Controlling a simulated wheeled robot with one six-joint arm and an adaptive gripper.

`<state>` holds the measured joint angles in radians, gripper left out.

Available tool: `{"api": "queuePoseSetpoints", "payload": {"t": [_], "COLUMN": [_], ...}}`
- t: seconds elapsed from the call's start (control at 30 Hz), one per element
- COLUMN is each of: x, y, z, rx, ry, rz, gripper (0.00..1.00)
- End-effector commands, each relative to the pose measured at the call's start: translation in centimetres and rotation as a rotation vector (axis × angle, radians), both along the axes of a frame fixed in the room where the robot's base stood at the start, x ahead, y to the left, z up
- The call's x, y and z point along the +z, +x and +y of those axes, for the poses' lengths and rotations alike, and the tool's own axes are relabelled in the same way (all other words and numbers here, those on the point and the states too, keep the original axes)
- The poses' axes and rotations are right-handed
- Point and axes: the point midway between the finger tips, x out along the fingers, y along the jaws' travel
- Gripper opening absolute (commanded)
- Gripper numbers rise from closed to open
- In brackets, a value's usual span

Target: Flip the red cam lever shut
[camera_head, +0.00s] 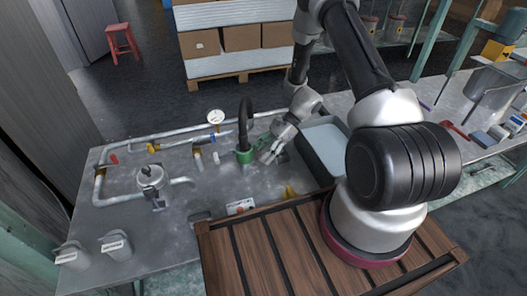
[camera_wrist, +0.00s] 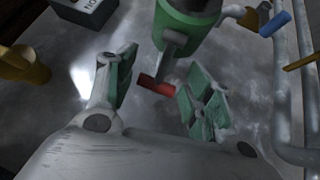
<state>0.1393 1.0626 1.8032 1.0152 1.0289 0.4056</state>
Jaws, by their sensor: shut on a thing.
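In the wrist view the green coupling (camera_wrist: 188,22) is at the top, with a grey arm reaching down to the red cam lever (camera_wrist: 157,86). The lever lies between my two green-padded fingers. In the head view the lever is hidden.
Metal pipes (camera_head: 130,199) and a round gauge (camera_head: 216,116) lie left and behind. A grey tray (camera_head: 324,146) stands close on the right. A grey pump-like pot (camera_head: 150,182) stands at left. The slatted wooden deck (camera_head: 225,262) is in front.

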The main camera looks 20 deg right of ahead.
Motion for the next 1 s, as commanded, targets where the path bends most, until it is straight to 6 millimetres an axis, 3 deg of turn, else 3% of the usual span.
{"api": "queuePoseSetpoints", "payload": {"t": [0.23,0.27,0.33,0.73,1.0], "x": [-0.1,-0.1,-0.1,0.5,3.9], "y": [0.1,0.2,0.2,0.3,1.4], "z": [0.3,0.3,0.3,-0.4,-4.6], "rx": [-0.003,-0.003,-0.003,-0.001,-0.004], "ry": [0.004,0.003,0.003,0.002,0.002], "rz": [-0.002,-0.003,-0.003,-0.003,-0.005], "gripper": [0.28,0.57,0.67,0.67,0.67]}}
